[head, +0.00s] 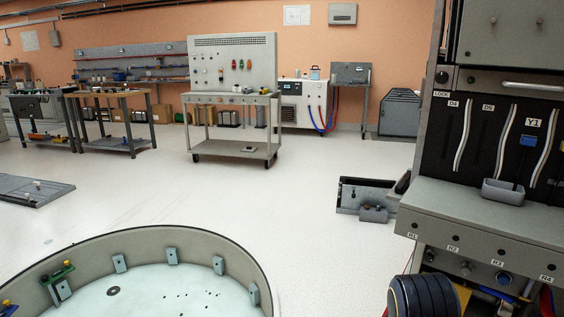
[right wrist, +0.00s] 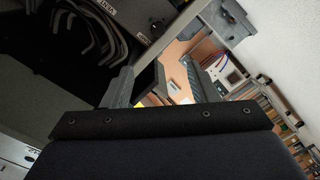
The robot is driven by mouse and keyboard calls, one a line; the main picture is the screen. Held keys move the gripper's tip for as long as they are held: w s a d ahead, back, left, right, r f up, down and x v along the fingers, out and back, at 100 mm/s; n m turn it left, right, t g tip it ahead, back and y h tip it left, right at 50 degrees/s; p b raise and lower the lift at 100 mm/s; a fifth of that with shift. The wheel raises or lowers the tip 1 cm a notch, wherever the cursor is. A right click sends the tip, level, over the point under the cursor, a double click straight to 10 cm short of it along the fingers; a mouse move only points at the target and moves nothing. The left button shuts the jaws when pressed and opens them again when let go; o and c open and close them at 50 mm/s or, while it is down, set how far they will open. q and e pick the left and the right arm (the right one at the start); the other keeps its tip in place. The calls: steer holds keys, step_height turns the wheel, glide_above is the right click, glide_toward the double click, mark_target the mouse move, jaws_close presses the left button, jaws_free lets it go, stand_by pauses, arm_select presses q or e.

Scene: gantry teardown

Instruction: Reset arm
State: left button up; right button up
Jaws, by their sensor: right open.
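My right gripper (right wrist: 160,78) shows in the right wrist view, its two grey fingers apart. I see nothing gripped between them; a dark shape and the peach wall show behind the gap. The tall grey cabinet with a black panel (head: 508,118) stands at the right of the head view, with labelled cables and a blue-handled part marked Y1 (head: 527,146) above a small grey tray (head: 503,192). A dark panel with looped cables (right wrist: 85,35) fills the upper left of the wrist view. My left gripper is in neither view.
A large round tub (head: 245,262) stands at the front left, with blocks around its rim. A grey box (head: 362,195) lies on the floor beside the cabinet. A wheeled cart (head: 235,150) and benches (head: 112,95) stand behind. The pale floor (head: 300,180) between is largely clear.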

steer(key=s+a+r+m+g+y, duration=0.2)
steer(key=s+a+r+y, duration=0.35)
steer(key=s+r, duration=0.2)
steer(key=s+a+r+m+g+y, duration=0.1)
steer(key=s+a+r+m+y, duration=0.25)
steer(key=s+r+y, duration=0.35)
steer(key=s+a+r+n+g+y, duration=0.1)
steer(key=s+a+g, duration=0.25)
steer(key=s, duration=0.95)
steer(key=s+a+g+y, duration=0.15)
steer(key=s+a, duration=0.25)
steer(key=s, duration=0.8)
step_height(320, 180, up, 34)
steer(key=p, duration=3.3)
steer(key=shift+a+h+p, duration=0.2)
steer(key=shift+h+p, duration=0.15)
steer(key=shift+h, duration=0.05)
steer(key=shift+n, duration=0.25)
steer(key=shift+c, duration=0.2)
